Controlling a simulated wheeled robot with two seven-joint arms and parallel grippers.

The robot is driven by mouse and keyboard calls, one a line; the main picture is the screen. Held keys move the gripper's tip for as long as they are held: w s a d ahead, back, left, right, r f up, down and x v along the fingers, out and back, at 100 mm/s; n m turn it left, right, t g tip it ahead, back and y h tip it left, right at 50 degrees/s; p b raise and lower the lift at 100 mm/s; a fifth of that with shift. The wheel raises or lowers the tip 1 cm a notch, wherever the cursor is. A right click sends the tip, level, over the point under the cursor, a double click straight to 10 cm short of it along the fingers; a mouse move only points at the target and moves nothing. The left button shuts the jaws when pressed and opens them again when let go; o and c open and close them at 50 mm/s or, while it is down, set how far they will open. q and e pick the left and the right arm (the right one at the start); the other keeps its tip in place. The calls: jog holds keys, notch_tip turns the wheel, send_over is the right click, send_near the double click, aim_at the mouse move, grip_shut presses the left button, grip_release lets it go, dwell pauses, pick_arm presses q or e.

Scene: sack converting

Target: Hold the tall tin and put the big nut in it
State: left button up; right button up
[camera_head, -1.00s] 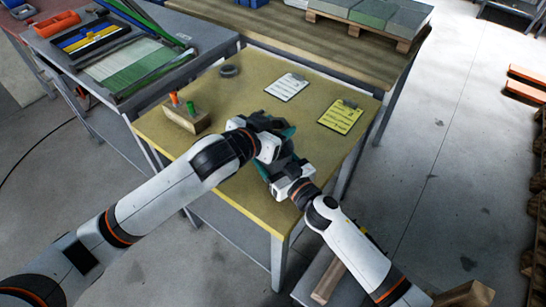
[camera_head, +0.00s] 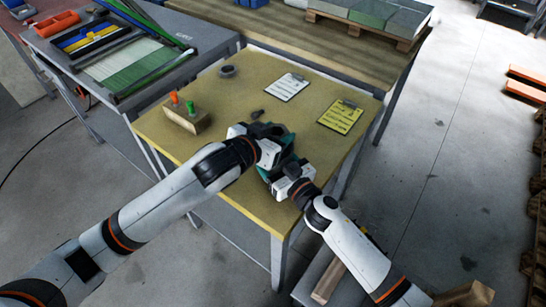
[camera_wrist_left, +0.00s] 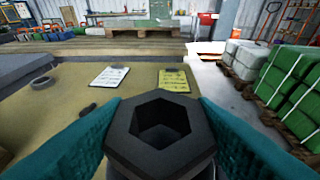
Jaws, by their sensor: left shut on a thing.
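The big nut (camera_wrist_left: 150,158) is a dark grey hexagonal ring with a wide hole in the left wrist view. My left gripper (camera_head: 278,153) is shut on it, with a teal finger on each side, above the front right of the yellow table. My right gripper (camera_head: 292,180) is close beside the left one, and its fingertips are largely hidden. A dark shape (camera_head: 292,169) shows between the two grippers; I cannot tell whether it is the tall tin. No tin shows clearly, and what lies below the nut is hidden.
A small dark piece (camera_head: 256,114) lies on the yellow table (camera_head: 215,100). A wooden block (camera_head: 187,121) with orange and green pegs stands at the left. A dark ring (camera_head: 228,71), a white clipboard (camera_head: 287,86) and a yellow clipboard (camera_head: 341,116) lie farther back. The table's front left is clear.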

pick_arm(q)
jog(key=shift+f, duration=1.1)
jog(key=o, duration=1)
jog(key=shift+c, duration=0.2)
jog(key=o, duration=0.6)
jog(key=shift+f, duration=0.1)
jog(key=shift+c, duration=0.2)
jog(key=shift+s, duration=0.1)
pick_arm(e)
jog(key=o, duration=1.1)
pick_arm(q)
jog(key=v, duration=1.2)
jog(key=shift+a, duration=0.1)
